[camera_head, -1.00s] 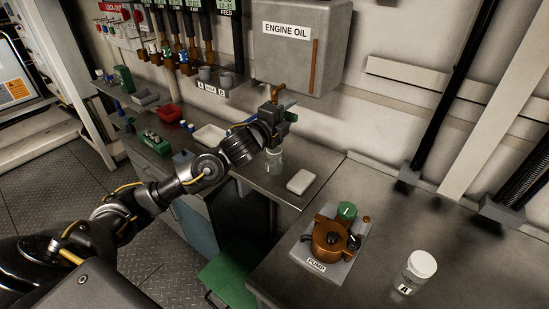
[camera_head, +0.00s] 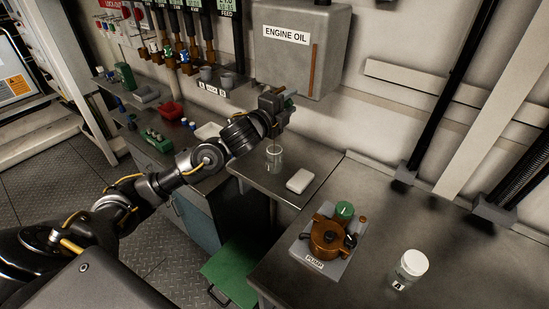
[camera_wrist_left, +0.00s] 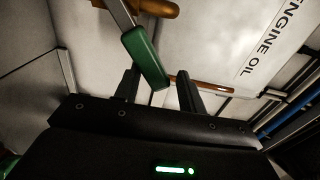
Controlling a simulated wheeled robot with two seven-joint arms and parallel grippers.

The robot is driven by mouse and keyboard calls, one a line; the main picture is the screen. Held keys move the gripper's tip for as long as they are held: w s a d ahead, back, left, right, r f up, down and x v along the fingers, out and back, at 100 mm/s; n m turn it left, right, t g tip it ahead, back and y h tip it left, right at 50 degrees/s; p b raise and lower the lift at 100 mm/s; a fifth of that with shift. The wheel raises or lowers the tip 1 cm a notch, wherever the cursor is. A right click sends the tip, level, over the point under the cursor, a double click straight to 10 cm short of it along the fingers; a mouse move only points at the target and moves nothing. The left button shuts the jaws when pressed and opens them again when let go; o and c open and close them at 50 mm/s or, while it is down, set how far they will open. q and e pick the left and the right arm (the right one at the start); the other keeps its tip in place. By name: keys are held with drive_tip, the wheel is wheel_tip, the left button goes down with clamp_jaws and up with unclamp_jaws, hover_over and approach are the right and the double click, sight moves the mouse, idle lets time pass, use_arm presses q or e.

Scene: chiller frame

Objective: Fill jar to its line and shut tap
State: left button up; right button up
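A clear glass jar (camera_head: 274,160) stands upright on the steel bench below the engine oil tank (camera_head: 305,45). Its line and any oil in it are too small to make out. My left gripper (camera_head: 284,102) is up at the tap, above the jar, and hides most of the tap in the head view. In the left wrist view, the tap's green lever (camera_wrist_left: 147,58) reaches down between my two spread fingers (camera_wrist_left: 159,84), and part of the brass tap (camera_wrist_left: 155,7) shows above. The fingers are apart and not closed on the lever. My right gripper is out of view.
A white block (camera_head: 299,181) lies on the bench just right of the jar. The pump (camera_head: 327,238) and a white-lidded jar (camera_head: 411,268) stand on the nearer bench. A red bin (camera_head: 171,111) and small parts sit at left. The right bench is mostly clear.

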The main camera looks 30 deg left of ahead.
use_arm(q)
wheel_tip(320, 180, down, 6)
drive_tip(key=b, duration=0.5)
drive_tip(key=shift+b, duration=0.3)
drive_tip(key=shift+r, duration=0.2)
idle(0.9)
drive_tip(key=shift+r+p, duration=2.1)
drive_tip(key=shift+r, duration=0.1)
wheel_tip(320, 180, down, 5)
drive_tip(key=b, duration=0.4)
drive_tip(key=shift+r, duration=0.25)
